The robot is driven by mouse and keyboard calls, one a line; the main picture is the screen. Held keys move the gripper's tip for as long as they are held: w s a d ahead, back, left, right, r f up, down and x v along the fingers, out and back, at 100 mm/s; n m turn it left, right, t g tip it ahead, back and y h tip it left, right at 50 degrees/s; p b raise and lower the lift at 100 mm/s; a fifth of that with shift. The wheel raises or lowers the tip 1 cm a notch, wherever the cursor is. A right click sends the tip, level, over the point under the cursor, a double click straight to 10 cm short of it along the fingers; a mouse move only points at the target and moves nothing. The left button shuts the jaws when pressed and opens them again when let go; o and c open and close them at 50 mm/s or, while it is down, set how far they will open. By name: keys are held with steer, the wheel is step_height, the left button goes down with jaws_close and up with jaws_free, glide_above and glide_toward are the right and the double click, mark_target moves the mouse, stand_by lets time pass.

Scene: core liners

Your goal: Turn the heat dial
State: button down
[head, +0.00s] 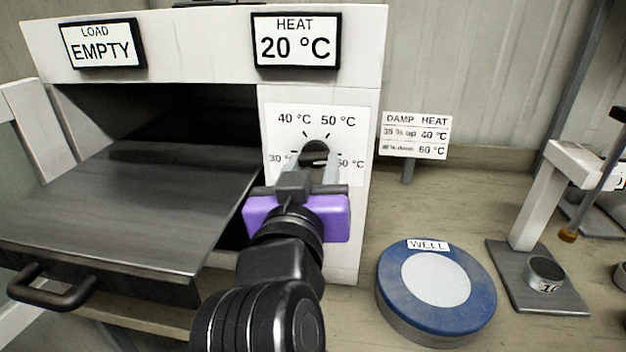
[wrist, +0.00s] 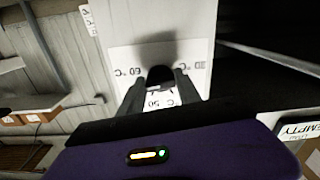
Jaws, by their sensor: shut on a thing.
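The heat dial (head: 314,150) is a dark round knob on the white front panel of the oven, with temperature marks 30, 40, 50 and 60 °C around it. My gripper (head: 317,165) reaches the panel from the front and its fingers are shut on the dial. In the wrist view the dark dial (wrist: 160,76) sits between the two fingertips (wrist: 160,90). The fingers and wrist hide the lower part of the dial in the head view. The heat display (head: 297,41) above reads 20 °C.
The load display (head: 101,43) reads EMPTY. An open oven drawer (head: 120,200) juts out at left. A sign (head: 415,135) lists damp and heat values. A blue round WELL (head: 436,290) and a stand with a small cup (head: 544,272) are on the bench at right.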

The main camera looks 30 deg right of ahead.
steer(key=shift+f+m+b, duration=0.2)
steer(key=shift+m+b, duration=0.25)
steer(key=shift+m, duration=0.25)
steer(key=c, duration=0.8)
jaws_free()
steer(key=shift+r, duration=0.15)
steer(key=shift+c, duration=0.2)
steer(key=shift+s+a, duration=0.1)
steer(key=v, duration=0.7)
steer(key=shift+s+a, duration=0.2)
